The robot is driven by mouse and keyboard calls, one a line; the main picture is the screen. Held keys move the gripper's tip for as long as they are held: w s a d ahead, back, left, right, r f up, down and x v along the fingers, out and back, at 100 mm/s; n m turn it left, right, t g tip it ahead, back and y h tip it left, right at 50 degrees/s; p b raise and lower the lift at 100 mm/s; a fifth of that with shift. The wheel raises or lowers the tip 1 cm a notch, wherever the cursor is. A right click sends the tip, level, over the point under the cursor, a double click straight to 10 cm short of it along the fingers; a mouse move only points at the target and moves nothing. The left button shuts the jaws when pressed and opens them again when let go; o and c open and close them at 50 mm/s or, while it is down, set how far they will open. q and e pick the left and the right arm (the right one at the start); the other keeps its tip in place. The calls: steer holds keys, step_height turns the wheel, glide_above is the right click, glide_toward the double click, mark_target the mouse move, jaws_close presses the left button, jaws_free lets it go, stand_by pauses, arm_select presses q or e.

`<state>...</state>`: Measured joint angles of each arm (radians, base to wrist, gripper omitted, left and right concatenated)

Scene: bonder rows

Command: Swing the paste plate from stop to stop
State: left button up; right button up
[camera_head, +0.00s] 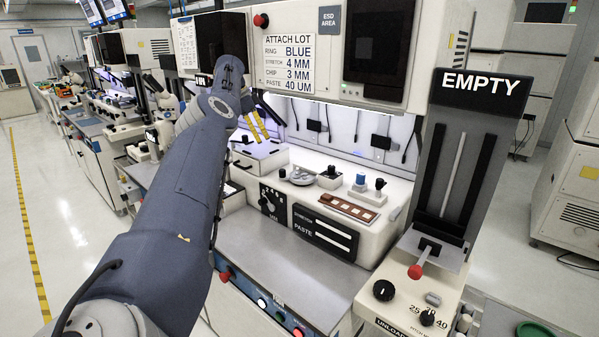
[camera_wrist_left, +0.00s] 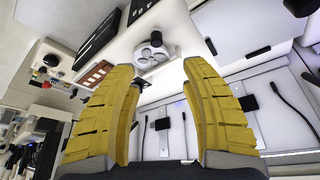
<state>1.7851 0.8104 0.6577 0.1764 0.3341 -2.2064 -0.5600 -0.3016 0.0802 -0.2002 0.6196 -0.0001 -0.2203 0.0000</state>
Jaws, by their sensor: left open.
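What looks like the paste plate is a round silver plate (camera_head: 302,177) with several circular spots, on the white bench unit behind the paste slot panel. It also shows in the left wrist view (camera_wrist_left: 150,55), top centre, with a black knob (camera_wrist_left: 156,38) at its edge. My left gripper (camera_head: 258,136) is above and to the left of the plate in the head view, apart from it. Its two yellow fingers (camera_wrist_left: 160,66) are spread with nothing between them, and the plate shows beyond the tips. My right gripper is not in view.
A brown slotted strip (camera_head: 348,207), several small knobs and a black dial panel (camera_head: 272,203) crowd the unit around the plate. A tall EMPTY rack (camera_head: 455,170) with a red-knobbed lever (camera_head: 415,272) stands to the right. The grey front shelf (camera_head: 290,260) is clear.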

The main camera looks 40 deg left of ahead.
arm_select(q)
glide_toward(282, 170)
steer(key=shift+m, duration=0.3)
steer(key=x, duration=1)
steer(key=shift+a+f, duration=0.1)
steer(key=shift+f, duration=0.05)
steer(key=shift+c, duration=0.5)
jaws_close()
steer(key=shift+w, duration=0.1)
